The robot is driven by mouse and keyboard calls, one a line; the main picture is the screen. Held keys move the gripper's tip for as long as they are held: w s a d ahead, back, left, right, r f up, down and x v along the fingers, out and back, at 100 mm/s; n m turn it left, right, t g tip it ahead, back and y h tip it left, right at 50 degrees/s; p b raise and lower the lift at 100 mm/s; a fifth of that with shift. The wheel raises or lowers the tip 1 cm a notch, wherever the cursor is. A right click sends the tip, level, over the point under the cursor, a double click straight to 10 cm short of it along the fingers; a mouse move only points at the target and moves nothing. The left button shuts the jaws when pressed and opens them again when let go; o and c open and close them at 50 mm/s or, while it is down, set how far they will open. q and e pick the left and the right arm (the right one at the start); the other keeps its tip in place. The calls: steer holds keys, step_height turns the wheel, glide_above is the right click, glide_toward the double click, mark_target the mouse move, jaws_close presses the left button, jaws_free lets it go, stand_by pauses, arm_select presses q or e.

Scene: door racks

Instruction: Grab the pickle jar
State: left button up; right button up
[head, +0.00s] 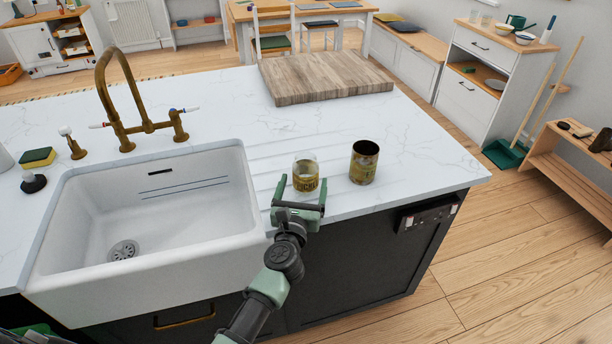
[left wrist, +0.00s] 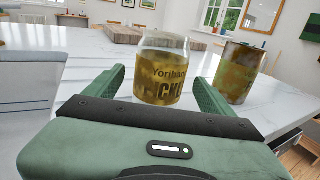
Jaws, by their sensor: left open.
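The pickle jar (head: 306,174) is a clear glass jar with a yellow label, upright on the white marble counter just right of the sink. In the left wrist view the jar (left wrist: 163,70) shows the label letters and stands between the two green fingers. My left gripper (head: 298,197) is open at the counter's front edge, right in front of the jar, its fingers pointing at it. My right gripper is not in view.
A brown and yellow can (head: 364,162) stands close to the right of the jar. The white sink (head: 150,215) with a brass faucet (head: 125,110) is to the left. A wooden cutting board (head: 322,77) lies behind. The counter is clear toward the right corner.

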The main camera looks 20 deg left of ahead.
mark_target(304, 183)
arm_select(q)
steer(key=w, duration=0.4)
steer(key=shift+a+f, duration=0.1)
steer(key=shift+a, duration=0.2)
steer(key=shift+s, duration=0.15)
steer(key=c, duration=1.6)
